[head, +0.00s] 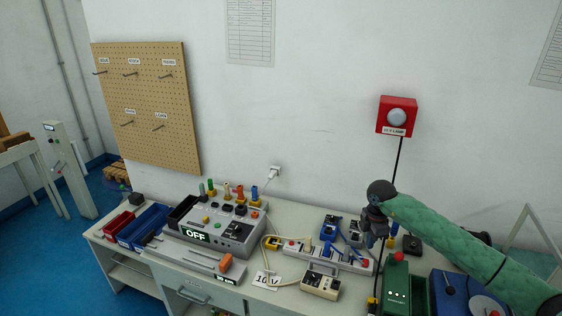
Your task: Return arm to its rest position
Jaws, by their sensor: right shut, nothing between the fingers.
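My right arm, in a green sleeve, comes in from the lower right of the head view. My right gripper (373,236) is dark, points down and is shut with nothing in it. It is above the right part of the workbench, in front of a black cable and close to the blue devices (331,228) in the picture. I cannot tell whether it touches anything. My left gripper is not in view.
A grey unit (232,233) reading "OFF" stands on the bench (291,297). A power strip (327,255), a beige meter (320,285) and a green box (396,284) crowd the right side. A red lamp box (397,116) and pegboard (148,105) hang on the wall.

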